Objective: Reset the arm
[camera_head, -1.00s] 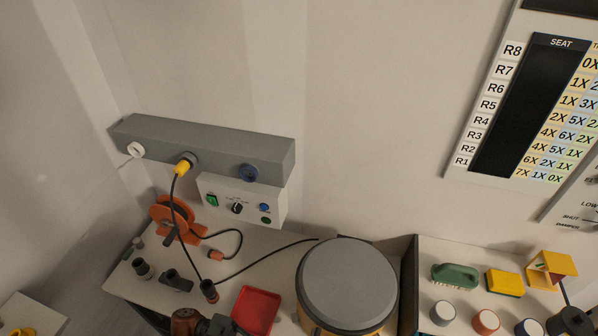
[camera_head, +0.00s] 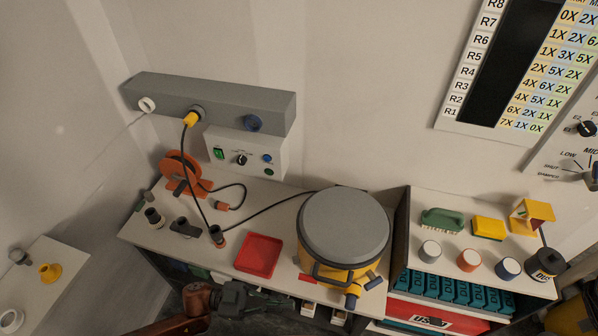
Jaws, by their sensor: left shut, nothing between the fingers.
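My left arm comes in at the bottom left with an orange-brown link. My dark left gripper (camera_head: 262,298) is at the bottom, in front of the bench's front edge and below the red tray (camera_head: 259,254). It is shut, holds nothing and looks clear of the bench things. Its fingertips are small and dark against the shadowed floor. My right gripper is not in view.
The bench holds an orange cable reel (camera_head: 181,172), small dark fittings and a grey-lidded yellow drum (camera_head: 343,232). A grey rail (camera_head: 222,106) with a yellow plug is on the wall. At right are a green brush (camera_head: 442,219), yellow sponge (camera_head: 488,229) and several lidded jars.

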